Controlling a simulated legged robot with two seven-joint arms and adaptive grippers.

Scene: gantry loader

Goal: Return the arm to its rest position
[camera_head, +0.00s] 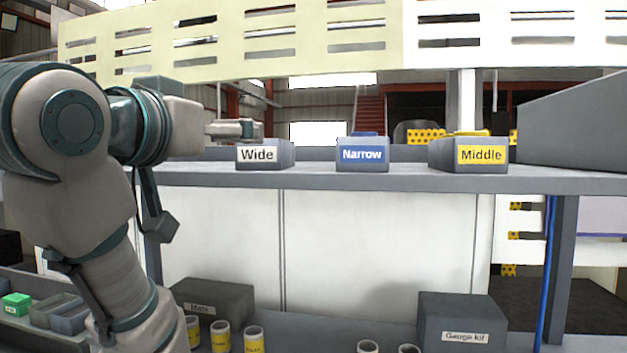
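My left arm comes in from the left, bent at the elbow and raised to shelf height. My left gripper (252,130) points right, just above and behind the grey bin labelled "Wide" (257,155) in the head view. Its fingers are seen edge-on, so I cannot tell whether they are open or shut, or whether they touch the bin. No held object shows. My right gripper is not in view.
The grey shelf (400,181) also bears a "Narrow" bin (362,155) and a "Middle" bin (480,155). A slotted panel (290,60) spans above. Below stand a "Gauge kit" box (464,337), a dark box (225,292) and yellow-labelled cups (220,338).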

